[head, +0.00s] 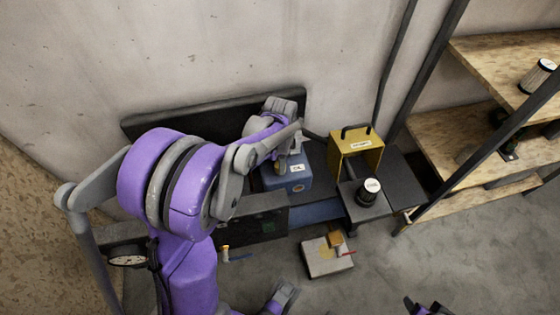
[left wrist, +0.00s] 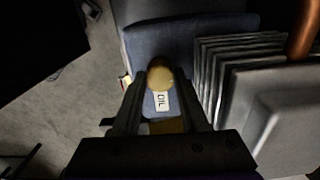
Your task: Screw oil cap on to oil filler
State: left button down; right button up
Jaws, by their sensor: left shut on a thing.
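The oil filler is on a blue box (head: 292,176) with a white label, which stands against the back wall. In the left wrist view, the blue box (left wrist: 185,42) shows below my gripper with an "OIL" label. My left gripper (head: 287,148) is over the box, pointing down. In the wrist view, the left gripper (left wrist: 160,82) is shut on a round yellowish oil cap (left wrist: 160,75). The cap is in front of the box top, and the filler opening is hidden. Whether the cap touches the filler cannot be told. Purple and grey parts of mine show at the bottom edge; right jaws are unclear.
A yellow box with a handle (head: 357,146) stands right of the blue box. A black-and-white canister (head: 369,190) stands in front of it. A grey finned block (left wrist: 265,90) is close beside my left gripper. A pale box (head: 327,257) lies on the floor. Wooden shelves (head: 460,140) are at right.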

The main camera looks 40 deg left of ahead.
pick_arm(q)
jog(key=m, duration=0.8)
jog(key=shift+m, duration=0.4)
jog(key=shift+c, duration=1.8)
grip_release()
jog(key=shift+c, duration=0.8)
